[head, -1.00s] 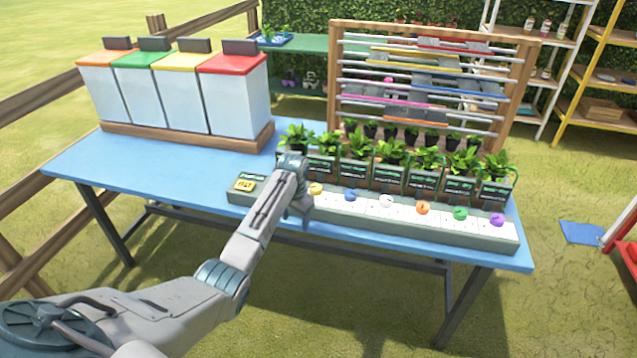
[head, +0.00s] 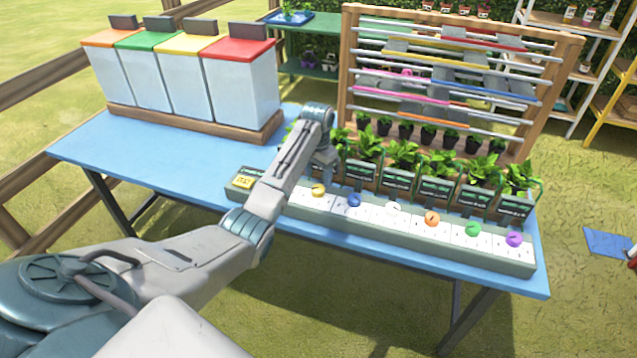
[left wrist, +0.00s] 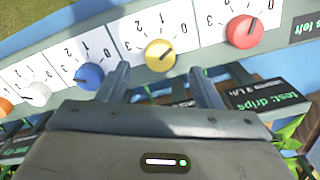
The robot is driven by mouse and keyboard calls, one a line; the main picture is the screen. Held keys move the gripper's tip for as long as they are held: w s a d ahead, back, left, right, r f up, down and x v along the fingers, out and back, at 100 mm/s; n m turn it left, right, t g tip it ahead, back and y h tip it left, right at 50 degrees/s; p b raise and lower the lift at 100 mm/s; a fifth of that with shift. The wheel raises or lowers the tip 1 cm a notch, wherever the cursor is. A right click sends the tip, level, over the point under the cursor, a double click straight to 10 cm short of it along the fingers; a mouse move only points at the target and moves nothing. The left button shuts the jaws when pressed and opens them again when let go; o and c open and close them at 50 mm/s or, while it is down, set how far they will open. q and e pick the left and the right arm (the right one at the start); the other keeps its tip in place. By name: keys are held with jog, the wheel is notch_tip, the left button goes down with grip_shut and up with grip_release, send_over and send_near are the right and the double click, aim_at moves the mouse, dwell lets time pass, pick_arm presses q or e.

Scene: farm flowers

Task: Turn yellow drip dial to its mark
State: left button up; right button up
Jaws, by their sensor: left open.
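The yellow drip dial (head: 318,190) sits on the long control strip (head: 400,232) at the front of the blue table. In the left wrist view the yellow dial (left wrist: 160,55) has a short dark pointer line toward the upper right. Printed numbers 0 to 3 curve around it, upside down. My left gripper (left wrist: 160,78) is open. Its two fingers flank the yellow dial's near side, apart from each other, with nothing held between them. In the head view my left gripper (head: 323,165) is just behind and above the dial, partly hidden by my wrist. My right gripper is not visible.
A red dial (left wrist: 245,31) and a blue dial (left wrist: 89,76) flank the yellow one closely. Potted plants with dark signs (head: 397,180) stand right behind the strip. Coloured-lid bins (head: 240,90) stand at the back left. The table's left part is clear.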

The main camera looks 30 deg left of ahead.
aim_at(318, 188)
pick_arm(q)
notch_tip(318, 188, down, 3)
jog(key=shift+w+f, duration=0.15)
jog(key=shift+f+p, duration=0.3)
jog(key=shift+f, duration=0.65)
jog(key=c, duration=1)
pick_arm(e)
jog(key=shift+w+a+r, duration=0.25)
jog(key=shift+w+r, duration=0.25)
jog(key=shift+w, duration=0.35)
